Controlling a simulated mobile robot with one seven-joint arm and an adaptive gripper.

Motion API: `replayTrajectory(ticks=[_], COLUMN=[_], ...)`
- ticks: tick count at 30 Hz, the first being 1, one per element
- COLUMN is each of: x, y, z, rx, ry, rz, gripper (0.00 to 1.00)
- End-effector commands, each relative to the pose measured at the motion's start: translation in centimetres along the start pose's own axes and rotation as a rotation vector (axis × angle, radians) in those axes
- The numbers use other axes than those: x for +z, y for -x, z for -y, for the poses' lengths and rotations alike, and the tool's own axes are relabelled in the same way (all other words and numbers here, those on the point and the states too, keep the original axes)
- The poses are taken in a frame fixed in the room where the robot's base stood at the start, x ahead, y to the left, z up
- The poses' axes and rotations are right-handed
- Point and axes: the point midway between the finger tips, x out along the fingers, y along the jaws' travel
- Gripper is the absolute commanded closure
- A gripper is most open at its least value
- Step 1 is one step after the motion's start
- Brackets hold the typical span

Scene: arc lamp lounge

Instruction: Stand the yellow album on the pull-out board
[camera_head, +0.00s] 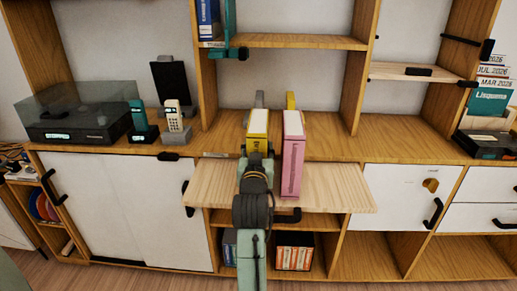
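The yellow album (258,122) is upright in the middle of the camera_head view, its pale top edge and upper spine showing. My gripper (257,157) is directly in front of it and hides its lower part. Gripper parts show at both sides of the album, but I cannot tell whether they press on it. Whether the album's bottom touches anything is hidden. The pull-out board (335,188) of pale wood sticks out from the cabinet below the counter. A pink album (293,160) stands upright just right of the yellow one, its lower end over the board.
A grey upright piece (259,99) and a yellow one (290,101) show behind the albums. A turntable (78,118), a cordless phone (174,115) and a dark stand (170,82) are at left. The board's right part and the counter (330,135) to the right are clear.

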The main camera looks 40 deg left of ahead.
Motion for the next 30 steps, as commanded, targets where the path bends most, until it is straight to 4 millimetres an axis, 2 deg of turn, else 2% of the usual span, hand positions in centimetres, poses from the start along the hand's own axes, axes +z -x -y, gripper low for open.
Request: replayTrajectory(ticks=[1, 2, 9, 11, 21, 26, 30], x=[0.0, 0.2, 0.2, 0.2, -0.4, 0.1, 0.1], y=[0.1, 0.0, 0.0, 0.0, 0.0, 2.2, 5.4], z=[0.0, 0.0, 0.0, 0.0, 0.0, 0.0, 0.0], rx=[0.000, 0.000, 0.000, 0.000, 0.000, 0.001, 0.000], ry=[-0.001, 0.000, 0.000, 0.000, 0.000, 0.001, 0.002], rz=[-0.006, 0.001, 0.001, 0.001, 0.000, -0.001, -0.002], gripper=[1.00, 0.57, 0.42, 0.39, 0.39, 0.39, 0.39])
